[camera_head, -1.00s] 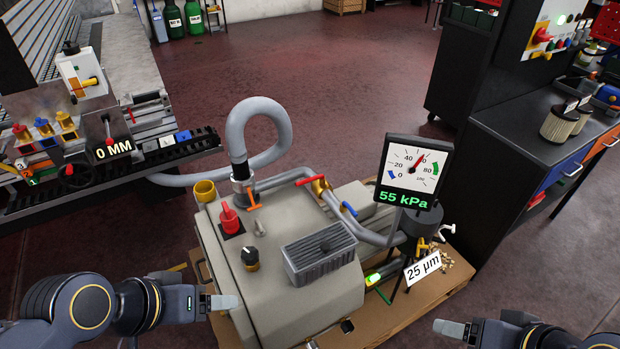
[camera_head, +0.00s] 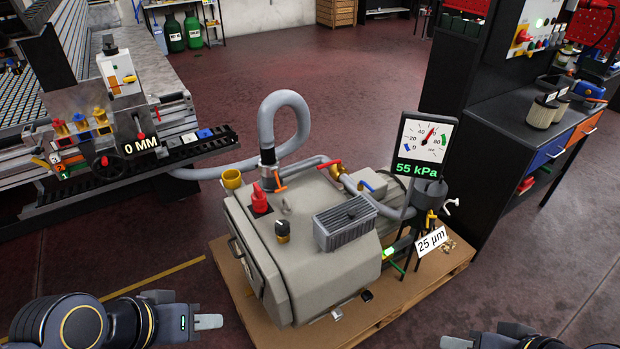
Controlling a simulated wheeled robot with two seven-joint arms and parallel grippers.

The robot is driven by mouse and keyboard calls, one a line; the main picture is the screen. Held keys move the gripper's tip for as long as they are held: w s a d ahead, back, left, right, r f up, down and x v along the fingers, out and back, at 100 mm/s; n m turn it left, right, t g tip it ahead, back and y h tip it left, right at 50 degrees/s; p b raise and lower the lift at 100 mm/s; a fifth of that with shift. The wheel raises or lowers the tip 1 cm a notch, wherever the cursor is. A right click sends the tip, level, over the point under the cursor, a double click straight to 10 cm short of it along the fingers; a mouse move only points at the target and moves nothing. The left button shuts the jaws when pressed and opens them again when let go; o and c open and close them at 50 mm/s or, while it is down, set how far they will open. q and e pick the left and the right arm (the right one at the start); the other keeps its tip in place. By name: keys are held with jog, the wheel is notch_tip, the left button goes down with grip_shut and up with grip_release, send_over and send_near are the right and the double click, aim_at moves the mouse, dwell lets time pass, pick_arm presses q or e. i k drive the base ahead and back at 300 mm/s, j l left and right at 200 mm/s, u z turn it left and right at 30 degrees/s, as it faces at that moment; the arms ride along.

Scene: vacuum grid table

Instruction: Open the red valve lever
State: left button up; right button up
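The red valve lever (camera_head: 329,164) sits on a brass fitting on the grey pipe behind the pump (camera_head: 275,240), tilted slightly up to the left. My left gripper (camera_head: 208,322) is at the lower left, in front of and left of the pump, well apart from the lever. Its fingers overlap in this view, so I cannot tell if they are open. My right gripper (camera_head: 455,342) shows only its tip at the bottom edge, right of the pump and far from the lever. The gauge (camera_head: 420,145) reads 55 kPa.
The pump stands on a wooden pallet (camera_head: 240,295). A grey hose loop (camera_head: 283,105) rises left of the lever, and a blue lever (camera_head: 367,185) lies to its right. The grid table (camera_head: 180,120) stands at left, a black workbench (camera_head: 530,125) at right. Floor around the pallet is clear.

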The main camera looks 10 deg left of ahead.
aim_at(339, 161)
jog(key=k+j, duration=0.1)
jog(key=j, duration=0.2)
jog(key=k+j, duration=0.15)
jog(key=j, duration=0.2)
jog(key=k+j+z, duration=0.1)
jog(key=j, duration=0.2)
jog(key=k+j, duration=0.15)
jog(key=j, duration=0.15)
jog(key=i+j, duration=0.15)
jog(key=j, duration=0.25)
jog(key=i+j+z, duration=0.1)
jog(key=j, duration=0.35)
jog(key=i+j, duration=0.15)
jog(key=j, duration=0.25)
jog(key=i+j, duration=0.15)
jog(key=j, duration=0.3)
jog(key=i+j, duration=0.25)
jog(key=i, duration=0.25)
jog(key=i+j+z, duration=0.15)
jog(key=i+j, duration=0.15)
jog(key=i, duration=0.2)
jog(key=i+j, duration=0.3)
jog(key=i, duration=0.2)
jog(key=z, duration=0.05)
